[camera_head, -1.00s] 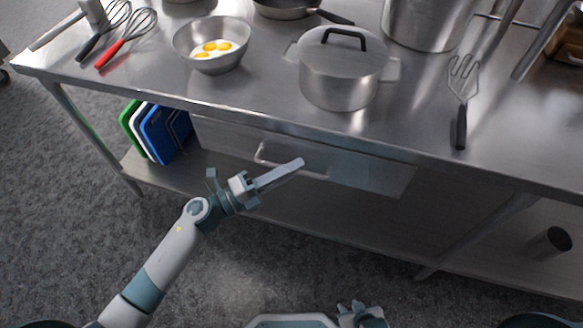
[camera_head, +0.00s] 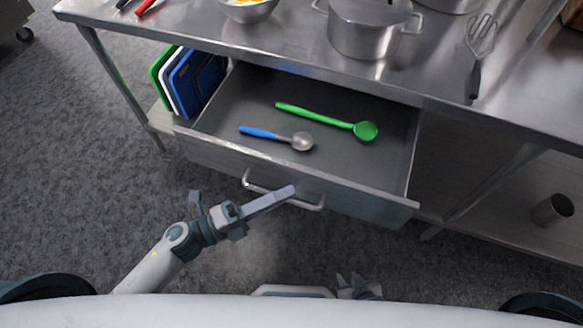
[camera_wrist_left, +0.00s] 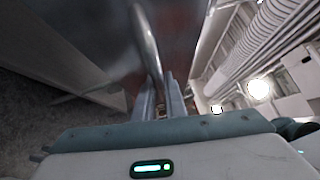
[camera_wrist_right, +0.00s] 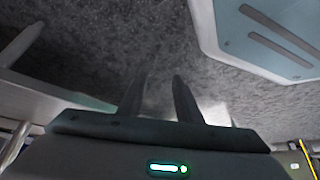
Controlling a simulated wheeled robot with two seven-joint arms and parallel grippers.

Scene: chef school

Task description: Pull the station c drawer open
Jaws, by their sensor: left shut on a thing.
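The station c drawer (camera_head: 225,158) stands pulled out from under the steel table in the head view. A green ladle (camera_head: 365,130) and a blue-handled spoon (camera_head: 302,141) lie inside it. The drawer's bar handle (camera_head: 312,206) is on its front face, and it also shows in the left wrist view (camera_wrist_left: 147,45). My left gripper (camera_head: 290,191) is shut on the handle. My right gripper (camera_wrist_right: 160,97) shows two fingers apart with nothing between them, over the floor. In the head view it is low, near my base.
The steel table (camera_head: 420,80) carries a lidded pot (camera_head: 365,35), a bowl (camera_head: 250,12) and a slotted turner (camera_head: 478,60). Cutting boards (camera_head: 195,82) stand on the lower shelf left of the drawer. A metal cup (camera_head: 552,209) lies on the shelf at right.

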